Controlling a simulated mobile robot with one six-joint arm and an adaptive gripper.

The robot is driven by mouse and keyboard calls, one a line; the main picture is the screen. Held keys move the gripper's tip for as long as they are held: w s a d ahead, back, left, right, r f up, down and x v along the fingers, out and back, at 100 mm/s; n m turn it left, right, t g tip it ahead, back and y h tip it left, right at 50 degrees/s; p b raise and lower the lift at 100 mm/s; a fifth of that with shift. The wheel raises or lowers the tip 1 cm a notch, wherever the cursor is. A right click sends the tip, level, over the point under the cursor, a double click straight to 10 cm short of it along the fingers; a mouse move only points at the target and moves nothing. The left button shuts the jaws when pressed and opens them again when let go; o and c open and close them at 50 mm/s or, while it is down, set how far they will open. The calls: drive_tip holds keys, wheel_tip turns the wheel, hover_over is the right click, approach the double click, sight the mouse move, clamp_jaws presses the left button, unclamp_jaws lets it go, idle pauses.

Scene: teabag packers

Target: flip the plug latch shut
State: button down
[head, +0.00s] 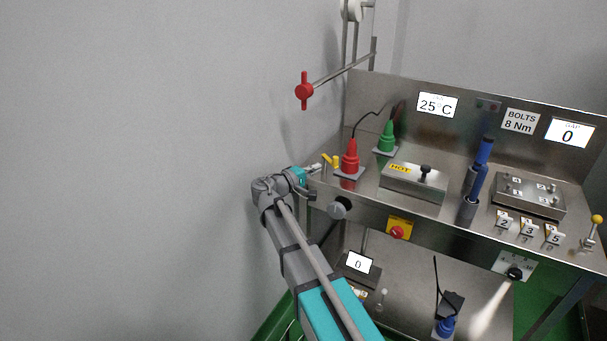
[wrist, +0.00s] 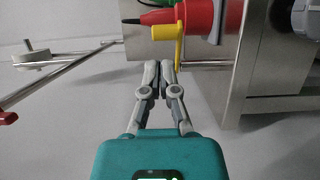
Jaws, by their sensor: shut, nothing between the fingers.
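The red plug (head: 350,160) stands upright on a grey plate at the left end of the steel bench, with a black cable from its top. The yellow latch (head: 334,161) is just left of the red plug. In the wrist view the yellow latch (wrist: 180,46) crosses in front of the red plug (wrist: 198,17); whether they touch is unclear. My gripper (head: 317,167) is beside the latch at the bench's left edge. In the wrist view my gripper (wrist: 159,66) is shut and empty, its fingertips a little short of the latch. I cannot tell whether they touch it.
A green plug (head: 386,137) stands behind the red one. The box marked HOT (head: 413,182) is to the right. A rod with a red handle (head: 304,91) juts out above the bench's left end. A grey round knob (head: 340,207) is on the bench front.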

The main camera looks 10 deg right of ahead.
drive_tip(key=shift+x, duration=2.75)
drive_tip(key=shift+a, duration=0.1)
drive_tip(key=shift+a+t, duration=0.15)
drive_tip(key=shift+t, duration=0.15)
